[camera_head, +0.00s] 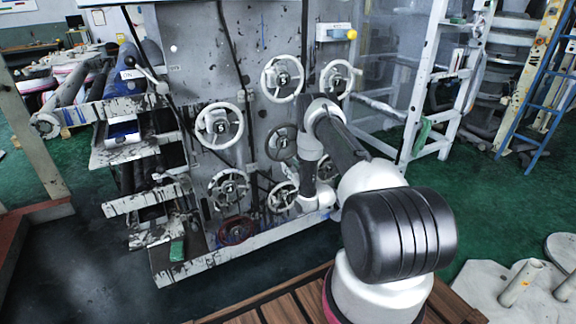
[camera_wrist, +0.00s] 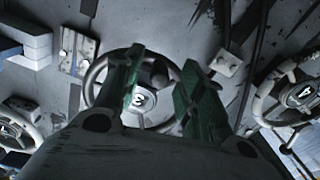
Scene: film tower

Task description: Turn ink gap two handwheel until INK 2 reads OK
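In the wrist view my gripper (camera_wrist: 163,58) is open, its two green fingers apart in front of a grey handwheel (camera_wrist: 143,99) whose hub plate seems to read 3. I cannot tell whether the fingers touch its rim. Another handwheel (camera_wrist: 302,94), apparently marked 4, is at the right edge, and a third (camera_wrist: 8,130) is at the lower left. In the head view several handwheels are on the grey machine panel, including an upper one (camera_head: 282,78), a left one (camera_head: 219,125) and a lower left one (camera_head: 229,188). I cannot tell which is ink gap two. No INK 2 reading is legible.
A dark red wheel (camera_head: 237,231) sits low on the panel. Rollers (camera_head: 128,85) stick out on the left. A white frame (camera_head: 425,85) and a blue ladder (camera_head: 540,90) stand on the right. The green floor (camera_head: 470,200) between machine and ladder is clear.

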